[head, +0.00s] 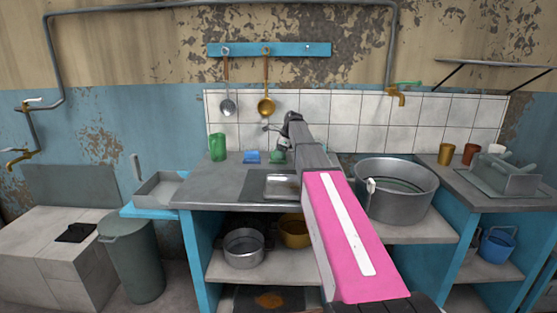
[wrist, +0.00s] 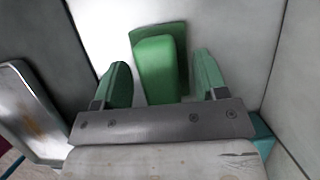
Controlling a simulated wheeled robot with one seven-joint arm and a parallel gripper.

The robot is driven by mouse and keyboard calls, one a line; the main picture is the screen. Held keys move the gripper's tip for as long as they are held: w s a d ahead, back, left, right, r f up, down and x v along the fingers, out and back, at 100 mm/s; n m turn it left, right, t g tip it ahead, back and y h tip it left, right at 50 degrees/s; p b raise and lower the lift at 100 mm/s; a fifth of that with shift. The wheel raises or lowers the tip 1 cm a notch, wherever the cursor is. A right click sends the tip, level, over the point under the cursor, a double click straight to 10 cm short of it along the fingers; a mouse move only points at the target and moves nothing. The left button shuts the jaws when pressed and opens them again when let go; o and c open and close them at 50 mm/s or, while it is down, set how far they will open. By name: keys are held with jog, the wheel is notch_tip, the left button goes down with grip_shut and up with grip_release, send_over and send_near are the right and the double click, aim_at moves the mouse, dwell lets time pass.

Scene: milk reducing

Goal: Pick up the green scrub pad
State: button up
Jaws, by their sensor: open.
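The green scrub pad (wrist: 160,68) shows in the wrist view as a raised green block with a darker green flat part behind it, on a pale surface. My gripper (wrist: 161,78) is open, with one green fingertip on each side of the pad. The pad's near end lies between the fingers, with a visible gap on both sides. I cannot tell the height left between fingertips and surface. In the head view, a small green shape (head: 278,156) shows at the back of the counter beside my arm; I cannot tell whether it is pad or fingertip.
A green cup (head: 217,147) and a blue item (head: 252,157) stand to the left on the counter (head: 215,183). A metal tray (head: 281,187) lies nearer; it also shows in the wrist view (wrist: 32,112). A large metal pot (head: 400,200) stands right. The tiled wall (head: 340,110) is behind.

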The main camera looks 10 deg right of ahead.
jog(key=c, duration=1)
jog(key=shift+r, duration=0.15)
jog(key=shift+r, duration=0.5)
notch_tip(320, 180, up, 3)
jog(key=shift+f, duration=0.15)
jog(key=s+a+r, duration=0.1)
jog(key=s+r, duration=0.1)
jog(key=s, duration=0.1)
jog(key=s+a+r, duration=0.2)
jog(key=s, duration=0.2)
jog(key=s+a+r, duration=0.2)
jog(key=s+r, duration=0.1)
jog(key=shift+s, duration=0.35)
jog(key=shift+o, duration=0.4)
jog(key=shift+w, duration=0.1)
